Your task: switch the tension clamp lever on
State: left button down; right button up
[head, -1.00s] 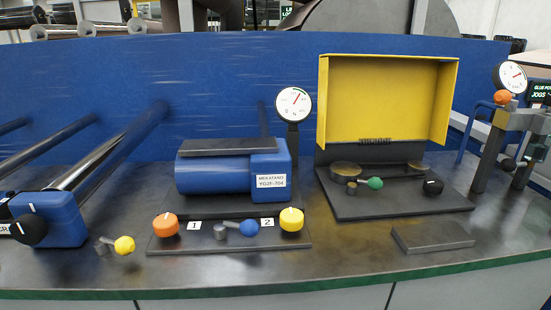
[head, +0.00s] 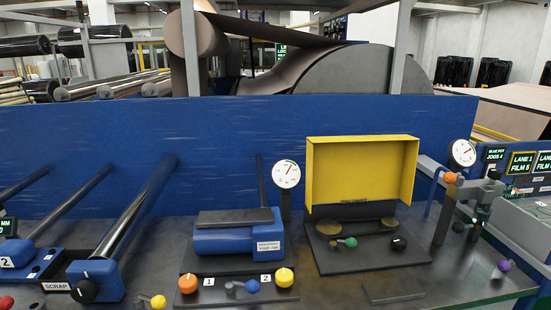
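No label in the head view reads "tension clamp", so I cannot tell which lever it is. Small ball-ended levers stand along the bench: a yellow-ball lever (head: 158,302) at the lower left edge, a blue-ball lever (head: 252,286) between the marks 1 and 2, a green-ball lever (head: 351,242) before the open yellow cover, and a purple-ball lever (head: 503,266) at the right. The blue lever's arm points right, toward 2. Neither of my grippers is in view.
A blue motor-like unit (head: 225,241) has a dial gauge (head: 286,174) beside it. The open yellow cover (head: 360,172) stands on a dark plate. A second gauge (head: 462,153) is at the right. A flat dark block (head: 393,290) lies at the front. A blue panel (head: 240,130) closes the back.

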aim_at(351, 243)
jog(key=i+l+z, duration=0.35)
jog(key=i+l, duration=0.4)
jog(key=k+j+z, duration=0.15)
jog(key=z, duration=0.15)
jog(key=k+j+z, duration=0.15)
jog(key=z, duration=0.15)
